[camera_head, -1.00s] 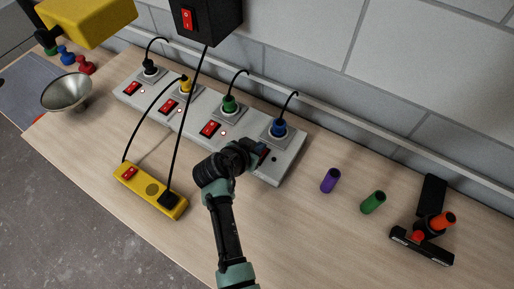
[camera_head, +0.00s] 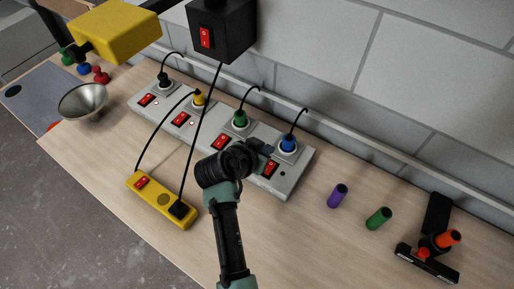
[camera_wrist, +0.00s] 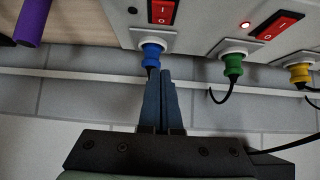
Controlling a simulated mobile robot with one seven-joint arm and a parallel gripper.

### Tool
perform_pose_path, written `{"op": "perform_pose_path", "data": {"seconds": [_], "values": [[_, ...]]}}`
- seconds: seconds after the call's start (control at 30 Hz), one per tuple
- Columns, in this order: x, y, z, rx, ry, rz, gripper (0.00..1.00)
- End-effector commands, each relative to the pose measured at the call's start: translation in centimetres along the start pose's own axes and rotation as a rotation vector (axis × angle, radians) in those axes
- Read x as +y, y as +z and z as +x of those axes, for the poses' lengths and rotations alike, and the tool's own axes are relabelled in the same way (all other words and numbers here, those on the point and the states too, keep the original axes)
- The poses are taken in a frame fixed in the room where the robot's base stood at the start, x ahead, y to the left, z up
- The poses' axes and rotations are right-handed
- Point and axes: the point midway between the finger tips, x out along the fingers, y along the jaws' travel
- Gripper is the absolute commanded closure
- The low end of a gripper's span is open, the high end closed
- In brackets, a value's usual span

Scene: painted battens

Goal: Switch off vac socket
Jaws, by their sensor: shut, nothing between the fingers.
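A grey socket strip (camera_head: 219,145) holds black (camera_head: 163,78), yellow (camera_head: 198,98), green (camera_head: 240,119) and blue (camera_head: 288,144) plugs, each with a red rocker switch. I see no label naming the vac socket. The blue plug's switch (camera_head: 271,168) has a dark indicator beside it, also dark in the wrist view (camera_wrist: 132,10). My gripper (camera_head: 266,149) is shut and empty. In the wrist view its fingertips (camera_wrist: 161,74) appear close to the blue plug (camera_wrist: 151,54); contact cannot be told.
A yellow power strip (camera_head: 161,199) with a red switch lies left of my arm. Purple (camera_head: 338,195) and green (camera_head: 378,218) cylinders stand to the right.

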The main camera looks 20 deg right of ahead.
Motion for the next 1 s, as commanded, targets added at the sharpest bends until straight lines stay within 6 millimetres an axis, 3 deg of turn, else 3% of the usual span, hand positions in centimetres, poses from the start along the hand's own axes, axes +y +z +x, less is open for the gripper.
{"op": "perform_pose_path", "data": {"seconds": [0.2, 0.4, 1.0], "values": [[-0.1, -0.6, -3.6, 0.003, -0.004, 0.0, 1.0], [-0.1, -1.0, -5.8, 0.001, -0.002, -0.001, 1.0], [0.0, -1.1, -6.3, 0.0, -0.001, -0.001, 1.0]]}}
